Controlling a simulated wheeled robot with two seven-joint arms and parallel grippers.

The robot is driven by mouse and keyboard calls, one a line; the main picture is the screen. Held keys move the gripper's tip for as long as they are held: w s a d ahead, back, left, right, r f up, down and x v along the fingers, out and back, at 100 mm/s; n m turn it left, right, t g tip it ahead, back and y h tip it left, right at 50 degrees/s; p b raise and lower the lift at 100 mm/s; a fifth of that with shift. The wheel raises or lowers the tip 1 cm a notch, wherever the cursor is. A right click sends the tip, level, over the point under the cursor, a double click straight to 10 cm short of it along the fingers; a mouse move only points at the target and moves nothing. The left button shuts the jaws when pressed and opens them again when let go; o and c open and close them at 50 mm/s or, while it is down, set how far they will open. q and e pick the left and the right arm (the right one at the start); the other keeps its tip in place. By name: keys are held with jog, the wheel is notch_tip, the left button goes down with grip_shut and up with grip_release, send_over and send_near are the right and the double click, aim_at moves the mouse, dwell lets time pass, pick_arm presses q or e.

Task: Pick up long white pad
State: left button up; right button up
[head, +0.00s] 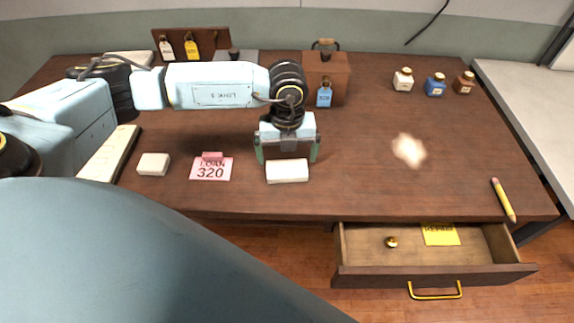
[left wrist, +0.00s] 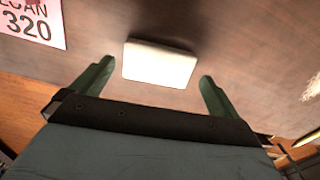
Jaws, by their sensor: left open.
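A long white pad (head: 287,171) lies on the wooden desk near its front edge, right of the pink card. It also shows in the left wrist view (left wrist: 159,63), ahead of and between the two fingertips. My left gripper (head: 287,157) is open and points down just behind the pad in the head view. Its green fingers (left wrist: 155,80) stand apart on either side of the pad, with no visible contact. A smaller white block (head: 153,164) lies farther left on the desk. My right gripper is not in view.
A pink card reading 320 (head: 211,168) lies left of the pad. A brown box with a blue tag (head: 326,78) stands behind my gripper. Several small bottles (head: 435,84) stand at back right. A pencil (head: 503,200) lies at right. An open drawer (head: 365,270) juts out below.

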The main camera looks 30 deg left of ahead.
aim_at(287, 164)
pick_arm(q)
notch_tip(287, 164, down, 3)
jog(key=shift+w+a+f, duration=0.1)
jog(key=shift+a+f, duration=0.05)
jog(key=shift+c, duration=0.3)
jog(key=c, duration=0.6)
